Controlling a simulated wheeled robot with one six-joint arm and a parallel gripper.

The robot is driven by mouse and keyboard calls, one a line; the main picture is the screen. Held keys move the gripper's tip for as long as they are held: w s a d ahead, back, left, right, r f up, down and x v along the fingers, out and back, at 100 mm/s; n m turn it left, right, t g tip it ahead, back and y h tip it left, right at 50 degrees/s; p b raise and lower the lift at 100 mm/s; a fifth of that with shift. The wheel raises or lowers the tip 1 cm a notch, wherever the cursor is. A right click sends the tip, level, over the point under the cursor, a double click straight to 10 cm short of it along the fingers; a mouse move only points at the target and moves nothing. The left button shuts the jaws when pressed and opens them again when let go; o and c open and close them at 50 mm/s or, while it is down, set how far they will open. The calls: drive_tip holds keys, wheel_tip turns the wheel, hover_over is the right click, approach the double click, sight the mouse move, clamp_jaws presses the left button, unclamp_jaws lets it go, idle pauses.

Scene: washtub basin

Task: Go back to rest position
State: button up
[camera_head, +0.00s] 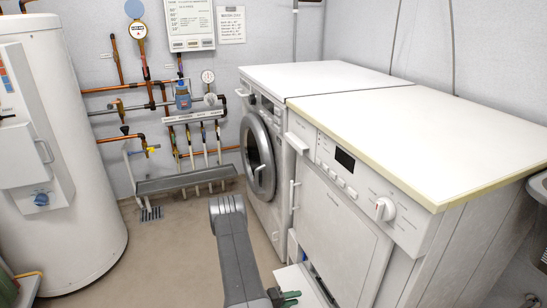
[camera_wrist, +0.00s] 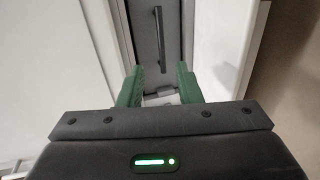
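My gripper (camera_wrist: 159,72) shows in the wrist view with its two green fingers apart and a gap between them, so it is open. A small pale piece shows between the lower parts of the fingers; I cannot tell what it is or whether it touches them. Beyond the fingertips is a dark bar handle (camera_wrist: 158,38) on a grey panel. In the head view my grey arm reaches down to the bottom edge, and a green finger (camera_head: 288,298) shows low in front of the right-hand white machine (camera_head: 340,215). The rest of the gripper is cut off or hidden there.
A white open flap or door (camera_head: 293,280) stands low beside the gripper. A front-loading washer (camera_head: 262,155) with a round door stands farther back. A white boiler tank (camera_head: 75,150) is at left. Pipes and a grey trough (camera_head: 185,180) line the back wall. The floor (camera_head: 165,255) between is clear.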

drive_tip(key=b+x, duration=0.3)
drive_tip(key=x, duration=1)
drive_tip(key=shift+d+f+b, duration=0.1)
drive_tip(key=shift+d+b, duration=0.15)
drive_tip(key=shift+b, duration=0.15)
drive_tip(key=shift+a, duration=0.1)
